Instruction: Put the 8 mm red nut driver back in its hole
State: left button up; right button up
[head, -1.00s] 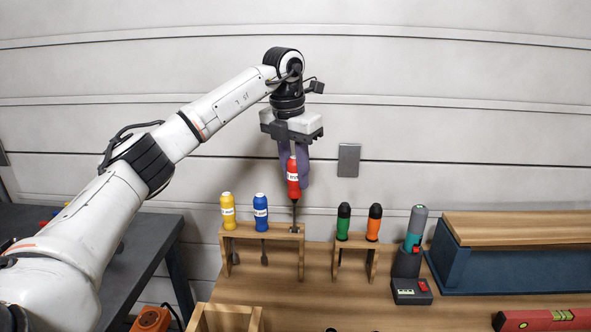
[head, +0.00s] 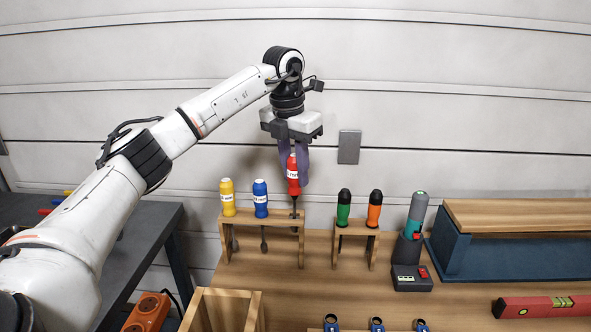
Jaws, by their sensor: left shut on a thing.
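The red nut driver (head: 293,176) hangs upright, handle up, in the fingers of my left gripper (head: 294,168), which is shut on its handle. Its dark shaft points down at the right end of the small wooden rack (head: 236,219). The lower end of the shaft meets the rack's top board; whether it is inside the hole I cannot tell. A yellow driver (head: 228,199) and a blue driver (head: 261,199) stand in the same rack to the left, their shafts showing below the board. My right gripper is not in view.
A second rack (head: 356,230) with a green driver (head: 343,208) and an orange driver (head: 375,206) stands to the right. Beyond it are a teal tool in a dark stand (head: 410,277), a blue box (head: 465,262) and a red level (head: 540,307). An open wooden box (head: 255,310) is in front.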

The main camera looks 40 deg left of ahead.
aim_at(295, 190)
pick_arm(q)
jog(key=shift+f+b, duration=0.4)
jog(key=shift+f, duration=1.3)
jog(key=shift+f+b, duration=0.5)
jog(key=shift+f, duration=1.1)
jog(key=o, duration=1.5)
